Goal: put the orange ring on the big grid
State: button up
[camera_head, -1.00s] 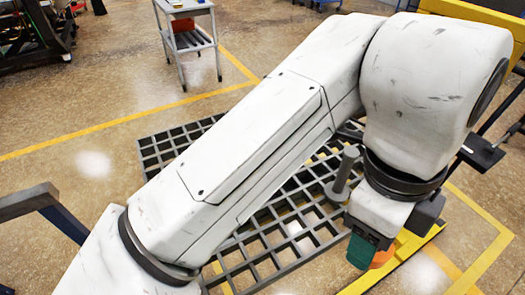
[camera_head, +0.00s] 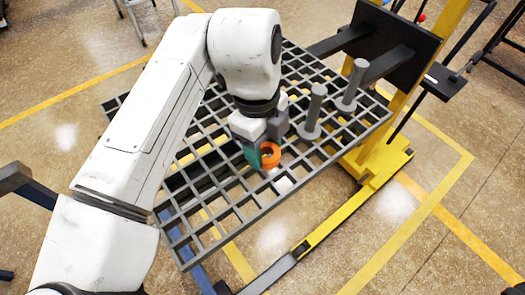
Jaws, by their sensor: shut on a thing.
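The big grid (camera_head: 250,218) is a grey lattice plate that lies tilted across the middle of the view. The orange ring (camera_head: 277,154) is in my gripper (camera_head: 261,156), seen with its hole showing. My gripper is shut on the ring, with a teal fingertip at its left side. The ring is over the front middle part of the grid, left of two grey posts. Whether it touches the grid I cannot tell. My arm hides the grid's left back part.
Two grey posts with round bases, a nearer one (camera_head: 313,110) and a farther one (camera_head: 353,84), stand upright on the grid. A yellow lift frame (camera_head: 385,165) with dark forks stands at the right. The grid's front left cells are clear.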

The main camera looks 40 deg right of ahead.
jog(key=shift+w+f, duration=0.15)
jog(key=shift+f, duration=0.75)
jog(key=shift+w+f, duration=0.1)
jog(key=shift+f, duration=0.75)
jog(key=shift+f, duration=0.1)
jog(key=shift+f, duration=0.15)
jog(key=o, duration=1.2)
jog(key=shift+o, duration=0.2)
notch_tip(320, 180, up, 12)
jog(key=w, duration=0.1)
jog(key=shift+w+a+r+b, duration=0.15)
jog(key=shift+a+r+b, duration=0.05)
jog(key=shift+a+b, duration=0.1)
